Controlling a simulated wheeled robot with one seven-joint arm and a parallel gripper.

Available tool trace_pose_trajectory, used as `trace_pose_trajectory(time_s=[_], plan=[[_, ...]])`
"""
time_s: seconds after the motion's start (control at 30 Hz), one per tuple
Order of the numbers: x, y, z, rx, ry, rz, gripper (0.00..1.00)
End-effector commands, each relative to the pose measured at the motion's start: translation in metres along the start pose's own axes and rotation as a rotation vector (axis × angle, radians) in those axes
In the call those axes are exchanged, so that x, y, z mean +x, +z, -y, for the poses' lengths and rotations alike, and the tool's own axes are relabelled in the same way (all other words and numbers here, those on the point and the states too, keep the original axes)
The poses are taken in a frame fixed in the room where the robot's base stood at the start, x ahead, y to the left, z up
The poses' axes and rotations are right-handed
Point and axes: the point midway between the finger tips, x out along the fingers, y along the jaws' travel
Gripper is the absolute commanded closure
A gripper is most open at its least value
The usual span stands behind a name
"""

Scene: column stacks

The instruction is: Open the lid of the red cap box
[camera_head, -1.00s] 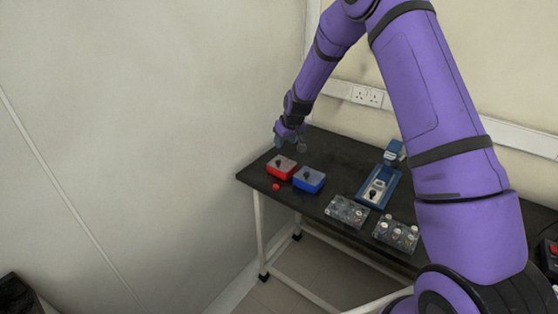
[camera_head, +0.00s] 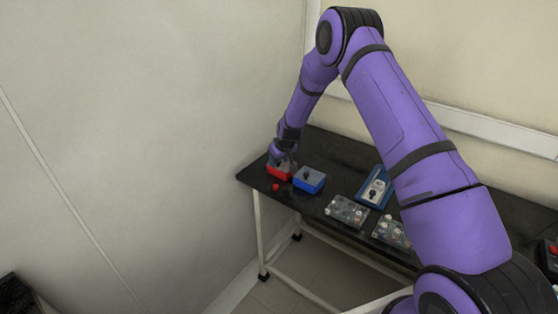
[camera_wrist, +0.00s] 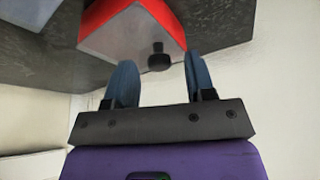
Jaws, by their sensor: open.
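The red cap box (camera_head: 279,172) sits at the far left end of the black table, with a grey lid on top. In the wrist view the red box (camera_wrist: 100,25) is at the top, and its lid (camera_wrist: 135,42) carries a dark knob (camera_wrist: 158,57). My gripper (camera_wrist: 160,75) is open, with its two blue fingers apart. The knob shows between the fingertips in the picture; I cannot tell whether they touch it. In the head view my gripper (camera_head: 283,158) is down at the box and hides part of the lid.
A blue box (camera_head: 309,180) stands just right of the red one. A small red cap (camera_head: 276,187) lies in front. Clear racks (camera_head: 346,211) and a blue device (camera_head: 374,189) stand farther right on the table (camera_head: 330,150). The wall is close behind.

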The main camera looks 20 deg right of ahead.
Motion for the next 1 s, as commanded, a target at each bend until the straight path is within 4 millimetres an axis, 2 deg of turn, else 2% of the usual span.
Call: trace_pose_trajectory(time_s=[0.33,0.37,0.5,0.57,1.0], plan=[[0.0034,-0.0005,-0.0003,0.000,0.001,-0.001,0.50],[0.0033,-0.0005,-0.0003,0.000,0.001,-0.001,0.55],[0.0033,-0.0004,-0.0003,0.000,0.001,-0.001,0.87],[0.0032,-0.0004,-0.0003,0.000,0.001,-0.001,1.00],[-0.0003,-0.0027,-0.0045,0.023,-0.045,0.018,1.00]])
